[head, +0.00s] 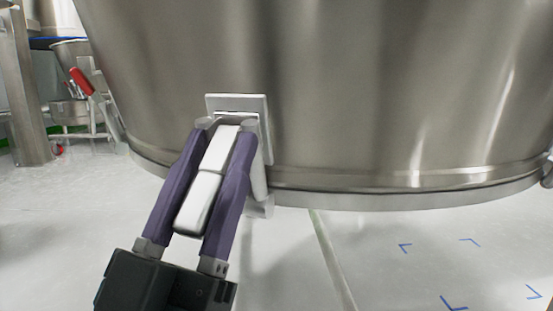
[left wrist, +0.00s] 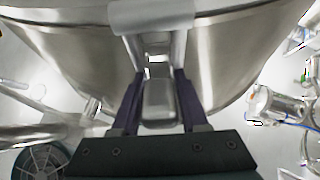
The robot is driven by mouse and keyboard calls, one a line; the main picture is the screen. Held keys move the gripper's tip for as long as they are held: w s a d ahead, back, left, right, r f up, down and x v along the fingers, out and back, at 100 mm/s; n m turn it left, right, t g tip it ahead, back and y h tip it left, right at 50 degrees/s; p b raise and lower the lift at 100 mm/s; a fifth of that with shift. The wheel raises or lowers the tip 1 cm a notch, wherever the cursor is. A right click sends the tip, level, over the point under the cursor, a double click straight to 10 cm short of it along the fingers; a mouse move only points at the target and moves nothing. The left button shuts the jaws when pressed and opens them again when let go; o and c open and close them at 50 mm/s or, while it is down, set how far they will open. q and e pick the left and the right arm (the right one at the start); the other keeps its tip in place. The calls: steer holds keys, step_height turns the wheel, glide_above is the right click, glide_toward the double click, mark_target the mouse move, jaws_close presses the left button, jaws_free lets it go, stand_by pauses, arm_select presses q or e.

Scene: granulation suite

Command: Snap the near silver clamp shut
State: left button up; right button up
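The near silver clamp (head: 260,152) sits on the lower wall of a large steel bowl (head: 400,90), at its bottom rim. Its pale lever (head: 205,188) sticks out from the bowl toward my gripper. My left gripper (head: 228,125) has its two purple fingers along both sides of the lever, with little or no gap visible, so it looks shut on it. The left wrist view also shows the lever (left wrist: 159,105) between the fingers, below the clamp's plate (left wrist: 152,15). The fingers partly hide the clamp's body. My right gripper is not in view.
Another fitting (head: 547,170) shows at the right edge on the rim. Steel equipment with a red handle (head: 81,80) stands at the back left, behind a steel post (head: 22,90). The pale floor (head: 400,270) with blue corner marks is clear under the bowl.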

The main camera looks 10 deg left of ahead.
arm_select(q)
jaws_close()
stand_by(1.0)
